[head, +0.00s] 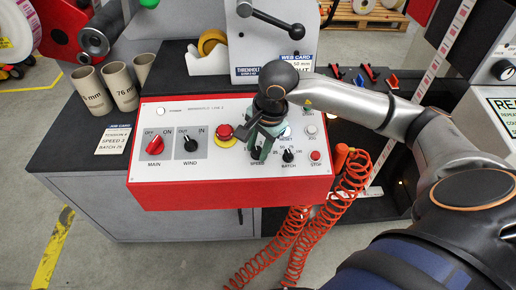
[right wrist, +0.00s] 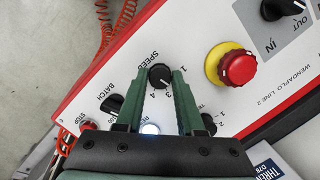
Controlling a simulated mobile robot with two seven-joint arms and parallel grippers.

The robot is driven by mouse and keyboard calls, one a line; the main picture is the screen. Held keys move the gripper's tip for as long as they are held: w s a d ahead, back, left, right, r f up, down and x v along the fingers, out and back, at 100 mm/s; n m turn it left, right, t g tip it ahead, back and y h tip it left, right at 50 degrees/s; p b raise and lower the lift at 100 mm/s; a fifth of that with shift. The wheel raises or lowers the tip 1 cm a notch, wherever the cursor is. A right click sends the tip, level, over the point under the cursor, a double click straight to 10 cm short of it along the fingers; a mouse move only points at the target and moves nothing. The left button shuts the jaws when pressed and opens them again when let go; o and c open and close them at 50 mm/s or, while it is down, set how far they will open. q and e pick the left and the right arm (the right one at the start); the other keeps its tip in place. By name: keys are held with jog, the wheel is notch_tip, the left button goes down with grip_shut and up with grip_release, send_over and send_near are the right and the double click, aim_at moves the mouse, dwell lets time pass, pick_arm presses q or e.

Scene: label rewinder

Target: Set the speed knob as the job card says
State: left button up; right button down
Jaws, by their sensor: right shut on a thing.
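The black speed knob (right wrist: 160,76) is on the white panel of a red-edged control box (head: 230,192). In the right wrist view it sits between the green fingertips of my right gripper (right wrist: 159,80), which is shut on it. Its white pointer mark seems to face the side of the 3, but it is small. In the head view my right gripper (head: 258,152) comes down over the knob and hides most of it. The job card (head: 114,139) lies left of the box; its small print seems to read speed 3. My left gripper is not in view.
Close to the speed knob are a batch knob (head: 288,155), a lit reset button (right wrist: 150,128), a red stop button (head: 315,155) and a red emergency button (head: 224,131). A coiled orange hose (head: 345,185) hangs at the right. Cardboard cores (head: 120,86) stand behind the card.

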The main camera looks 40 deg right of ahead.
jog(key=shift+f+m+b, duration=0.2)
jog(key=shift+m+b, duration=0.5)
jog(key=m+t+b, duration=0.1)
jog(key=m+b, duration=0.1)
jog(key=m, duration=0.1)
jog(key=shift+s+r+m+b, duration=0.1)
jog(key=shift+m+b, duration=0.4)
jog(key=shift+b, duration=0.1)
pick_arm(q)
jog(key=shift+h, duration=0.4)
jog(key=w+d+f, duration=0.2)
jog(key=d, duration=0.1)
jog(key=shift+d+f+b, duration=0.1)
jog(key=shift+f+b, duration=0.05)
jog(key=shift+b, duration=0.15)
pick_arm(e)
jog(key=shift+m+t, duration=0.3)
jog(key=shift+m, duration=0.1)
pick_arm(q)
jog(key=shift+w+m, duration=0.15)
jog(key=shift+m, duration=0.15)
pick_arm(e)
jog(key=shift+r, duration=0.1)
jog(key=c, duration=0.5)
grip_release()
jog(key=shift+c, duration=0.2)
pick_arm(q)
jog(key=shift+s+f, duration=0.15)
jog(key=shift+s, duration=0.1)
